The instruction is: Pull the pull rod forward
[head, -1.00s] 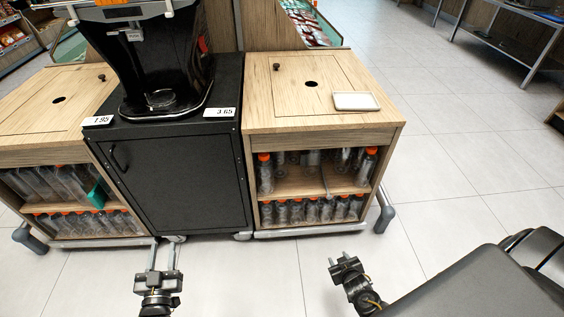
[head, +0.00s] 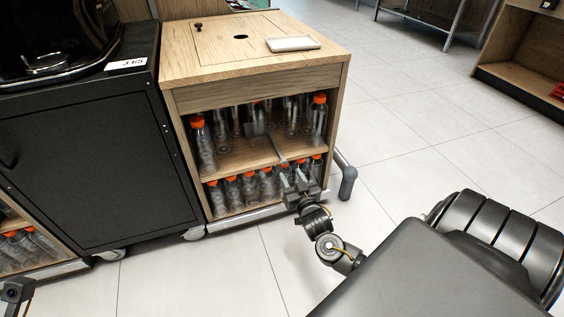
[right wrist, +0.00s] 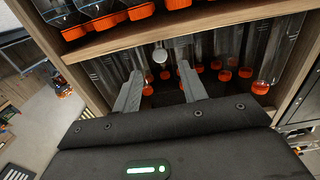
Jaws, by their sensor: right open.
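The pull rod (head: 274,144) is a thin grey rod sticking out from the upper bottle compartment of the wooden cabinet (head: 258,66). In the right wrist view the rod's round pale end (right wrist: 160,55) shows between and beyond my fingertips, near the shelf board.
Orange-capped bottles (head: 201,145) stand on both shelves around the rod. A white tray (head: 293,43) lies on the cabinet top. A black cabinet (head: 95,165) adjoins on the left. A grey bumper leg (head: 348,183) stands right of the gripper. Tiled floor is free to the right.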

